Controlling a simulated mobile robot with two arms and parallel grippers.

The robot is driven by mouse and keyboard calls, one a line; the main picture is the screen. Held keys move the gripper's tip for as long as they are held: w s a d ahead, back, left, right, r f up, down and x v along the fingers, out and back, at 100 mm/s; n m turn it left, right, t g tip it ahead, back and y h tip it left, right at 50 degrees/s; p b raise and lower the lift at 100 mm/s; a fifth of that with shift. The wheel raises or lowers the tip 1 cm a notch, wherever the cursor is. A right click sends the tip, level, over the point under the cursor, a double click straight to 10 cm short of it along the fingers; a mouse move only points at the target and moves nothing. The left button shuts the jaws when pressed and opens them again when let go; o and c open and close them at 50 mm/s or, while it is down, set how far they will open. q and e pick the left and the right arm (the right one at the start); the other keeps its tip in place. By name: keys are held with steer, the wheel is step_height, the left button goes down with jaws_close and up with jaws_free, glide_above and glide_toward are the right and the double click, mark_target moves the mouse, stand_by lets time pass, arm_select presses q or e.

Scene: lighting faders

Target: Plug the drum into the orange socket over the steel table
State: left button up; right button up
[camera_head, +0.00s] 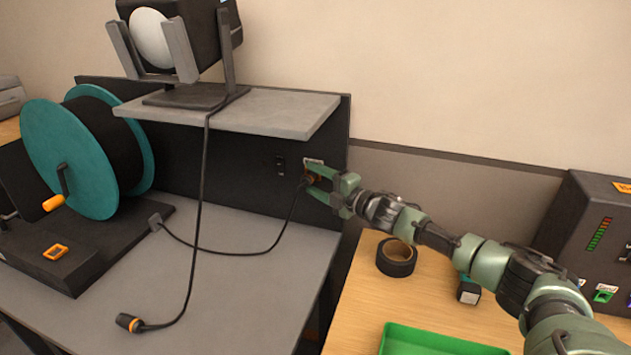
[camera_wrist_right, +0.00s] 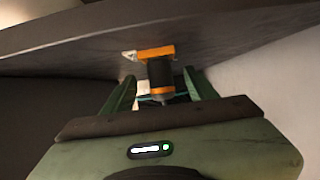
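The drum (camera_head: 68,160), a teal cable reel with an orange crank knob, stands at the left on the steel table (camera_head: 235,240). Its cable runs from a small block across the table up to a black plug with an orange ring (camera_head: 312,179) at the dark back panel. In the right wrist view the plug (camera_wrist_right: 160,78) stands end-on against the orange socket (camera_wrist_right: 156,52); how deep it sits is hidden. My right gripper (camera_head: 316,182) is around the plug, fingers apart, with a gap showing on the left side (camera_wrist_right: 160,80). My left gripper is not in view.
A lamp (camera_head: 185,40) sits on a grey shelf (camera_head: 260,113) above; its cable hangs to a loose orange-ringed plug (camera_head: 130,322) on the table. A black switch (camera_head: 280,165) is beside the socket. Tape (camera_head: 396,257), a green tray (camera_head: 430,341) and a control box (camera_head: 590,235) are at right.

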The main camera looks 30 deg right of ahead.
steer(key=b+v, duration=0.1)
steer(key=v, duration=0.7)
steer(key=shift+b, duration=0.35)
steer(key=shift+a, duration=0.1)
